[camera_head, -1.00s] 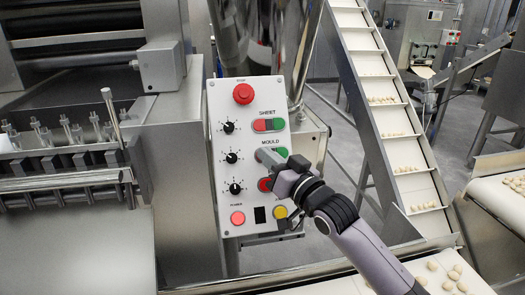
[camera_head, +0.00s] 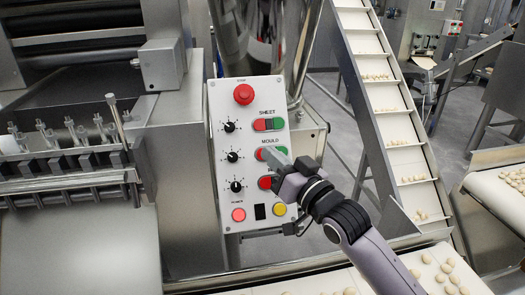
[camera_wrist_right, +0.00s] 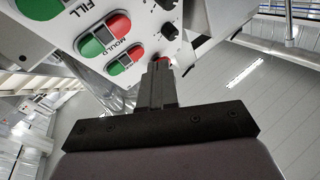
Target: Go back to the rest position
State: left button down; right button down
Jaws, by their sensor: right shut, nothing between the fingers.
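The red MOULD button (camera_head: 259,154) and green MOULD button (camera_head: 282,150) show beside the fingers. In the right wrist view the shut fingers (camera_wrist_right: 158,75) point towards the panel (camera_wrist_right: 65,60). I cannot tell whether they touch it. The wrist hides part of the row below MOULD. My left gripper is out of view.
A red stop button (camera_head: 243,94) tops the panel, with several black knobs (camera_head: 232,157) below. A metal machine (camera_head: 185,190) stands left. Another belt (camera_head: 425,262) runs along the lower right, under my right arm.

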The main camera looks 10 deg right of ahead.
dwell(0.5)
jog(key=s+d+f+g+h, duration=0.2)
jog(key=s+f, duration=0.6)
jog(key=f, duration=0.3)
jog(key=s+d+f+g+h, duration=0.2)
jog(key=s+d+f, duration=0.1)
jog(key=s+f, duration=0.6)
jog(key=s+d+f+g+h, duration=0.2)
jog(key=s+f+g, duration=0.1)
jog(key=s+f, duration=0.6)
jog(key=shift+s+d+f, duration=0.15)
jog(key=shift+d+f, duration=0.05)
jog(key=shift+f, duration=0.85)
jog(key=shift+s+d+f, duration=0.1)
jog(key=shift+d+f, duration=0.05)
jog(key=shift+f, duration=0.85)
